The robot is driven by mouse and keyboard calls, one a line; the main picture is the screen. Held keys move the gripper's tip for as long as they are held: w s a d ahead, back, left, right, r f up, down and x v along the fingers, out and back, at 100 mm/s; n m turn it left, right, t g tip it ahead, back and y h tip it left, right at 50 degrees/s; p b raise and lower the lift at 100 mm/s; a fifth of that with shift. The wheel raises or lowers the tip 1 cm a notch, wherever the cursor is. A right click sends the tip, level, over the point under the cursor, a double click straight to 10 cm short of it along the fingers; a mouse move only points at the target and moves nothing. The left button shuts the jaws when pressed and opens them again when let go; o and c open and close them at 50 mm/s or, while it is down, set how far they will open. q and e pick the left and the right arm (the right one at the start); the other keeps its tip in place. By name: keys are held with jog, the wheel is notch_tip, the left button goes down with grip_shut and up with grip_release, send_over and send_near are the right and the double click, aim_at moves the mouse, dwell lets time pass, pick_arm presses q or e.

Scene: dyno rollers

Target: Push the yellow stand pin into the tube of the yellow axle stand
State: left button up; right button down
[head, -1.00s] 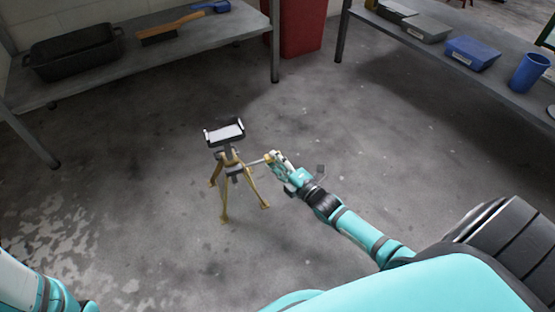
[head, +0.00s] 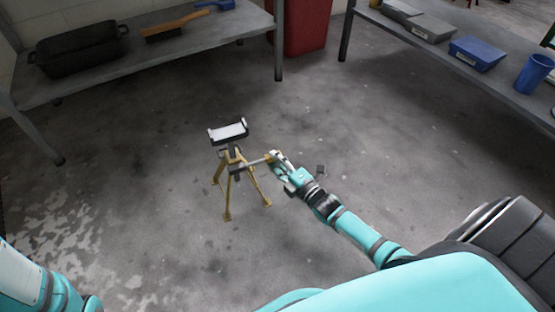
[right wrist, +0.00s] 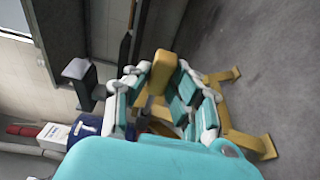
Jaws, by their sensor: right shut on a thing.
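The yellow axle stand (head: 229,176) stands upright on its splayed legs on the floor, with a grey and black cradle (head: 228,132) on top. The yellow stand pin (head: 267,159) has a grey shaft reaching left to the stand's tube (head: 237,170). I cannot tell how deep the shaft sits in the tube. My right gripper (head: 277,162) is shut on the pin's yellow head, which also shows between the fingers in the right wrist view (right wrist: 161,72). The stand's yellow legs (right wrist: 240,142) show behind the fingers there. My left arm shows at the lower left, but its gripper is out of view.
A shelf (head: 180,62) at the back left carries a black tray (head: 78,48) and a brush (head: 172,27). A table (head: 485,75) at the right carries a blue box (head: 477,53) and a blue cup (head: 534,73). A red bin (head: 301,25) stands behind.

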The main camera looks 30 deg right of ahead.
aim_at(263, 161)
jog(key=shift+a, duration=0.35)
dwell(0.3)
jog(key=shift+w+a+p, duration=0.1)
jog(key=shift+a+p, duration=0.2)
jog(key=shift+a, duration=0.05)
jog(key=shift+a, duration=0.25)
jog(key=shift+w+a, duration=0.1)
jog(key=shift+a, duration=0.45)
jog(key=shift+a, duration=0.15)
dwell(0.5)
jog(key=shift+a+p, duration=0.35)
jog(key=shift+a, duration=0.25)
jog(key=shift+w+a, duration=0.1)
jog(key=shift+a, duration=0.1)
